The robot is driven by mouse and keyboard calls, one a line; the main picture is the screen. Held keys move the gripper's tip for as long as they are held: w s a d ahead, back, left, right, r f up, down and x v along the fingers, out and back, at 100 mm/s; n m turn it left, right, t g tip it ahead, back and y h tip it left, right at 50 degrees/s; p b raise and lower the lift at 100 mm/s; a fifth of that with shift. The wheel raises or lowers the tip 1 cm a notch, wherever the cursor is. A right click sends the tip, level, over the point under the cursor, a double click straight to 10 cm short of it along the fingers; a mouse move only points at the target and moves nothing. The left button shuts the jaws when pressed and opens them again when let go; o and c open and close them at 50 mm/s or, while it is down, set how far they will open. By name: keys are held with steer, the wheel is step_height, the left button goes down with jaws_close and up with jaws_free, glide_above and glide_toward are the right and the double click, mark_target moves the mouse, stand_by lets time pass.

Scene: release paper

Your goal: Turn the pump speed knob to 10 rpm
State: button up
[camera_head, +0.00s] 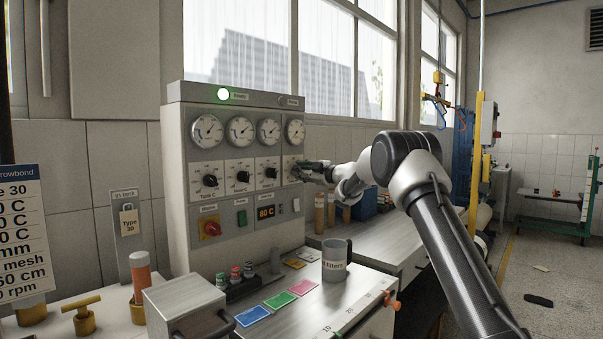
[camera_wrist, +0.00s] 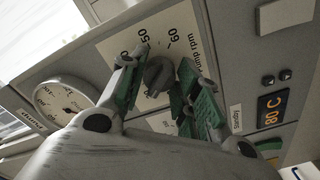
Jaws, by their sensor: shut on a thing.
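The pump speed knob (camera_wrist: 157,75) is dark grey and round, on a white dial plate (camera_wrist: 186,18) marked "Pump rpm" with the numbers 50 and 60 legible. My gripper (camera_wrist: 162,82) has its green-padded fingers on both sides of the knob and is shut on it. The fingers hide part of the dial, and I cannot tell which number the knob points to. In the head view my gripper (camera_head: 309,167) is at the rightmost dial of the control panel (camera_head: 222,275), where it largely covers the knob.
Three other black knobs (camera_head: 243,177) stand left of it, under round gauges (camera_head: 239,130). An orange 80 C display (camera_head: 265,212), a red switch (camera_head: 210,228) and a green button (camera_head: 242,217) sit below. A grey mug (camera_head: 335,262) and coloured cards (camera_head: 279,299) lie on the bench.

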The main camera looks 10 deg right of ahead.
steer(key=n, duration=0.5)
steer(key=shift+n, duration=2.5)
steer(key=o, duration=1)
steer(key=shift+r, duration=0.1)
steer(key=v, duration=1.2)
